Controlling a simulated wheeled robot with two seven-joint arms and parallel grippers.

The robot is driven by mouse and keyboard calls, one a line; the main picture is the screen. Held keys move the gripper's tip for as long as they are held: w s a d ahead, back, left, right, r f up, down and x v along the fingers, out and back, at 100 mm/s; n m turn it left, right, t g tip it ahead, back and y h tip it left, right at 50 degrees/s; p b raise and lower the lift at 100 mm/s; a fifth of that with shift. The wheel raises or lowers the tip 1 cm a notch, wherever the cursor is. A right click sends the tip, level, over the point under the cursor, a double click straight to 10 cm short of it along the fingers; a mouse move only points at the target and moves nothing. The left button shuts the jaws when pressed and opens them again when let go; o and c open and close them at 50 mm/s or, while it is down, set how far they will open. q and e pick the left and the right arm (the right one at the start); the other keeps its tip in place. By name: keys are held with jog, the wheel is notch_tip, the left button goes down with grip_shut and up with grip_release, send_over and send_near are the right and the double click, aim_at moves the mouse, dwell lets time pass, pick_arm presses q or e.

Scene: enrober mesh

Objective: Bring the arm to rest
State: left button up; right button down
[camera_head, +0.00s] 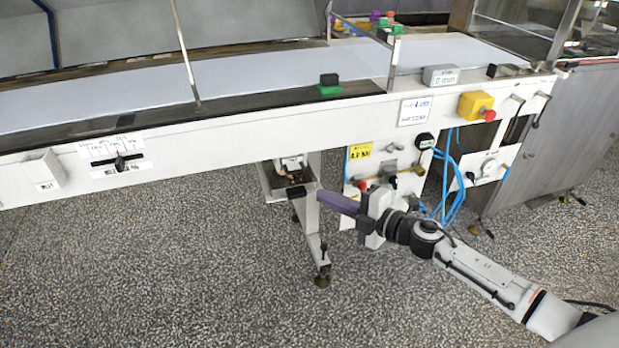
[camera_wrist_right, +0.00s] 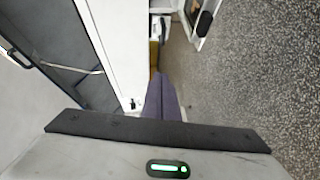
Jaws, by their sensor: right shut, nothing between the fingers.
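My right arm comes in from the lower right in the head view. Its right gripper (camera_head: 325,196) has long purple fingers that lie together and point left, with nothing seen between them. The fingertips are below the machine's front rail, close to the metal tray on the leg. In the right wrist view the purple fingers (camera_wrist_right: 162,88) also lie side by side, shut. My left gripper is in neither view.
A long white conveyor machine (camera_head: 230,120) crosses the view above the gripper. A small metal tray (camera_head: 272,186) and a support leg (camera_head: 313,235) stand beside the fingertips. Blue hoses (camera_head: 447,185) hang behind the arm. The speckled floor (camera_head: 150,270) is clear.

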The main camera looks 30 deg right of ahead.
jog(key=s+a+f+m+g+h, duration=0.1)
jog(key=s+a+f+m, duration=0.3)
jog(key=s, duration=0.5)
jog(key=s+a+f+m+g+h, duration=0.1)
jog(key=s+a+f+m+g, duration=0.2)
jog(key=s+a+f+m, duration=0.2)
jog(key=s+a+f+m+g+h, duration=0.2)
jog(key=s+a+f+m, duration=0.3)
jog(key=s+f+m, duration=0.4)
jog(key=s+f, duration=0.1)
jog(key=s, duration=0.4)
jog(key=shift+s+m, duration=0.4)
jog(key=shift+d, duration=0.1)
